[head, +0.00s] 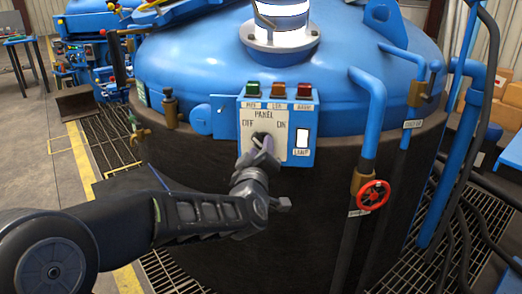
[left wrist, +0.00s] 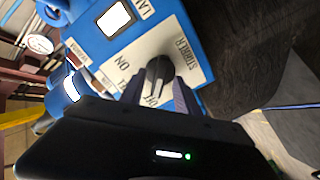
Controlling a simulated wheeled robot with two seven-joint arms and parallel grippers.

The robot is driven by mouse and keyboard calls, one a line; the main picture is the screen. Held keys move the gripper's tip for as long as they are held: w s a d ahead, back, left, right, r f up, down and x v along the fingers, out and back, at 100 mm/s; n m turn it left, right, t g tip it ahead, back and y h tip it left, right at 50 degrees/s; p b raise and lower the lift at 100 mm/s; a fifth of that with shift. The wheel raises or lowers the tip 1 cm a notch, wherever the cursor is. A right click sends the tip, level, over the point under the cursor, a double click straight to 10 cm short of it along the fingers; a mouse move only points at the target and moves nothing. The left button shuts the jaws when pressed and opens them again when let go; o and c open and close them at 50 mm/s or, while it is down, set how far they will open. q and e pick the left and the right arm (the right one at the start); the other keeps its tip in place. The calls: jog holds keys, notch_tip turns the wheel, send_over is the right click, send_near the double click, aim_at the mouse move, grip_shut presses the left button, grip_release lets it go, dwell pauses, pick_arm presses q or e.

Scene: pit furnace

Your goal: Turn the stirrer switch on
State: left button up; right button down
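The stirrer switch is a dark rotary knob (left wrist: 159,74) on a white plate marked OFF and ON. The plate is on the front of a blue control box (head: 305,120) on the big tank. In the left wrist view the knob's narrow end lies towards OFF. My left gripper (head: 264,148) is at the knob from below in the head view. In the left wrist view my left gripper (left wrist: 159,92) has its fingers apart, one on each side of the knob. I cannot tell whether they touch it. My right gripper is not in view.
Three coloured buttons (head: 277,90) sit atop the box, and a white lamp switch (head: 302,137) is on its right. A red valve wheel (head: 373,195) and blue pipes (head: 370,115) stand to the right. A brass fitting (head: 170,108) is to the left.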

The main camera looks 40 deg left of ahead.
pick_arm(q)
jog(key=shift+w+a, duration=0.2)
jog(key=shift+w, duration=0.15)
jog(key=shift+c, duration=0.5)
grip_shut()
